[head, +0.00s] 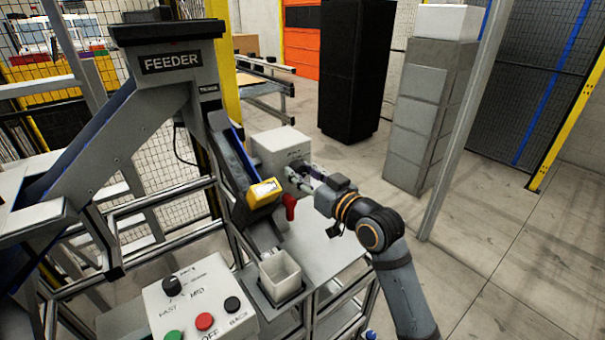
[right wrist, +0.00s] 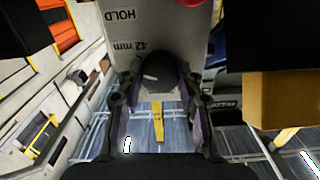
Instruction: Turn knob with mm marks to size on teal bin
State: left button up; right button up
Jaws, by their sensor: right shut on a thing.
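My right gripper (head: 291,173) reaches in from the right to the front of a light grey box (head: 280,146) beside the feeder chute. In the right wrist view its fingers (right wrist: 158,95) are closed around a dark round knob (right wrist: 158,72) on the box's face. A pale pointer mark shows on the knob. The marks "42 mm" and "HOLD" are printed on the face (right wrist: 130,30) above it; other marks are hidden by the gripper. I cannot make out a teal bin. My left gripper is not in view.
A white bin (head: 281,285) sits under the chute. A control panel (head: 198,305) with buttons stands in front.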

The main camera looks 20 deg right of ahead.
jog(key=shift+c, duration=0.8)
jog(key=shift+n, duration=0.4)
jog(key=n+b, duration=0.2)
jog(key=n, duration=0.2)
jog(key=shift+f+n, duration=0.15)
jog(key=shift+n, duration=0.15)
jog(key=n+b, duration=0.1)
jog(key=n, duration=0.3)
jog(key=shift+n+b, duration=0.3)
jog(key=o, duration=1.2)
jog(key=shift+c, duration=0.2)
